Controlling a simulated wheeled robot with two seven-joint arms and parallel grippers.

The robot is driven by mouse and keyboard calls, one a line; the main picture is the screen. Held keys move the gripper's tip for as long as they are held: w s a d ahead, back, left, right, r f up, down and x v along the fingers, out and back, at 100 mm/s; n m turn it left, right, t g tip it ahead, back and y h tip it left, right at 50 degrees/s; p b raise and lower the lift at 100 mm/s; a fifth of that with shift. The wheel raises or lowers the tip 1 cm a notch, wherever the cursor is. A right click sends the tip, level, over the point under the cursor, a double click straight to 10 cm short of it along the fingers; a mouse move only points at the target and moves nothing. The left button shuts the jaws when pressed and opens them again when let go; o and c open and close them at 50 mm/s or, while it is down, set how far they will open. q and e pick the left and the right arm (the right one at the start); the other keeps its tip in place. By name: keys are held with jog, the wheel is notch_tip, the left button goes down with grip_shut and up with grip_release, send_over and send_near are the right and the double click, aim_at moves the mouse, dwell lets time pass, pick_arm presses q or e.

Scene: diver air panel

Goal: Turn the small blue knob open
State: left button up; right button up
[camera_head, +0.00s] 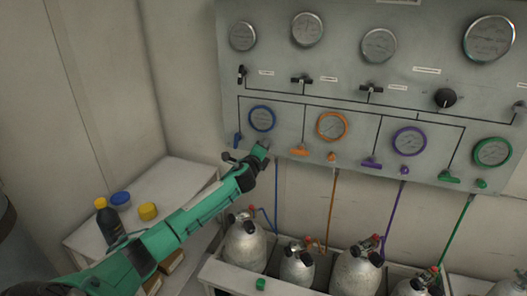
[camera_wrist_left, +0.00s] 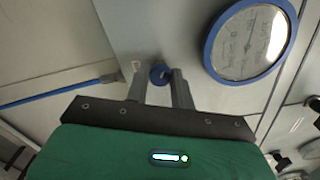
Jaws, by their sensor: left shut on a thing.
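The small blue knob (camera_wrist_left: 159,72) shows in the left wrist view between the two fingers of my left gripper (camera_wrist_left: 160,88), near their tips. The gripper is shut on it. In the head view my left gripper (camera_head: 262,150) reaches the lower edge of the grey panel (camera_head: 345,85), just below the blue-rimmed gauge (camera_head: 262,118), and hides the small knob. The blue-rimmed gauge also shows at the upper right of the left wrist view (camera_wrist_left: 248,40). A blue lever handle (camera_head: 237,140) is on the panel, left of the gripper. My right gripper is not in view.
Orange (camera_head: 331,157), purple (camera_head: 405,170) and green (camera_head: 481,184) small knobs sit along the panel's lower edge to the right. Coloured hoses hang down to several silver cylinders (camera_head: 245,245) below. A white side table (camera_head: 165,190) with a dark bottle (camera_head: 108,220) stands at left.

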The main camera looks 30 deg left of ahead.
pick_arm(q)
jog(key=shift+f+n, duration=0.1)
jog(key=shift+n, duration=10.3)
jog(key=o, duration=1)
jog(key=shift+s, duration=0.1)
jog(key=b+v, duration=0.3)
jog(key=v, duration=1)
jog(key=shift+s, duration=0.35)
